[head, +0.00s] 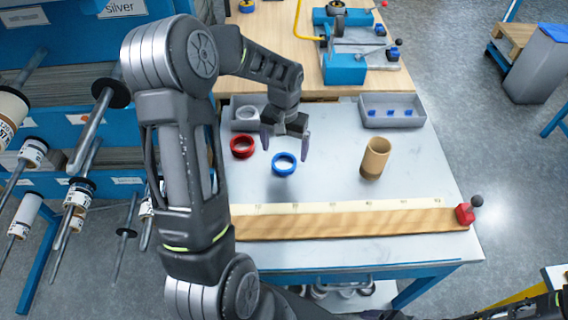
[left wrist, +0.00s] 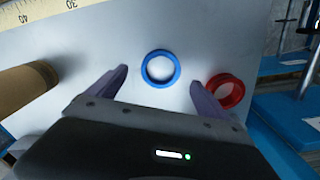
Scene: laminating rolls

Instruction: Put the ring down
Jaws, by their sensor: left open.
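A blue ring (head: 284,164) lies flat on the pale table top (head: 330,180). A red ring (head: 242,147) stands to its left. My left gripper (head: 286,140) is open and empty above the table, with the blue ring just beyond its fingers. In the left wrist view, the blue ring (left wrist: 160,69) lies ahead of the two spread fingers, midway between them, and the red ring (left wrist: 226,89) is beside the right-hand finger. Nothing is between the fingers. My right gripper does not show.
A cardboard tube (head: 375,158) stands upright to the right. A wooden ruler (head: 350,219) with a red end stop (head: 465,213) runs along the front. Roll racks stand at the left.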

